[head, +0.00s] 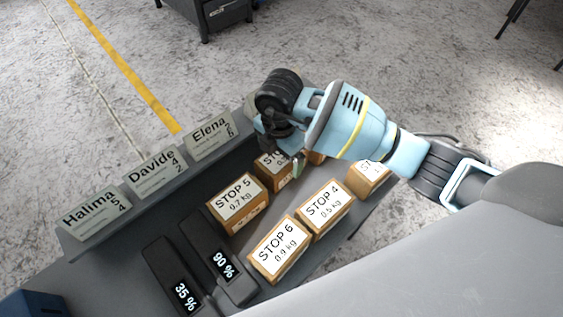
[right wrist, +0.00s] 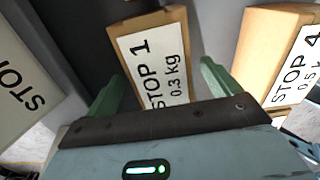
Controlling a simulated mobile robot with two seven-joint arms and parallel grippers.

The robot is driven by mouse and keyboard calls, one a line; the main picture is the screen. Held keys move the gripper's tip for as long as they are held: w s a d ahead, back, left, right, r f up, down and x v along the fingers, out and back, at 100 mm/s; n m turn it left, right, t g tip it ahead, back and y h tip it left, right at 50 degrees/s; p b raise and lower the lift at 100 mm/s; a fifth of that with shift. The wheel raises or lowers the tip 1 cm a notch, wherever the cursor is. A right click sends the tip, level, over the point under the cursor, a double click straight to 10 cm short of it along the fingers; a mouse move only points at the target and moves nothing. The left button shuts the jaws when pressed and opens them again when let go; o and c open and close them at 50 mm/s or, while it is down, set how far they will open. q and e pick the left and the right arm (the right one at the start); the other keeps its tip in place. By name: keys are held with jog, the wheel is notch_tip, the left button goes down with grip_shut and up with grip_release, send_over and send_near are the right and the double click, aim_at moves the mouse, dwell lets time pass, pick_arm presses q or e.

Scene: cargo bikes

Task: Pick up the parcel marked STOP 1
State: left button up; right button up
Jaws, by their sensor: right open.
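The parcel marked STOP 1 (right wrist: 158,62), a brown box with a white label reading 0.3 kg, shows in the middle of the right wrist view. My right gripper (head: 291,163) is open, and its green fingers show on either side of that parcel in the wrist view. Whether they touch it I cannot tell. In the head view my right gripper hangs over the tray's far end. A partly covered parcel (head: 271,172) is beside it, its stop number hidden; I cannot tell whether this is STOP 1. My left gripper is not in view.
A grey tray (head: 190,212) holds parcels STOP 5 (head: 238,200), STOP 4 (head: 325,205), STOP 6 (head: 280,247) and one partly hidden at right (head: 368,178). Name cards (head: 155,170) line its left edge. Two dark devices (head: 220,262) lie at the near end.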

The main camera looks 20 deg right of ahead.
notch_tip(320, 180, down, 3)
jog(key=shift+b, duration=0.35)
jog(key=shift+s, duration=0.1)
jog(key=shift+c, duration=1)
jog(key=c, duration=1.1)
jog(key=shift+o, duration=0.2)
notch_tip(320, 180, up, 9)
jog(key=p, duration=0.2)
jog(key=shift+p, duration=0.3)
jog(key=shift+r, duration=0.6)
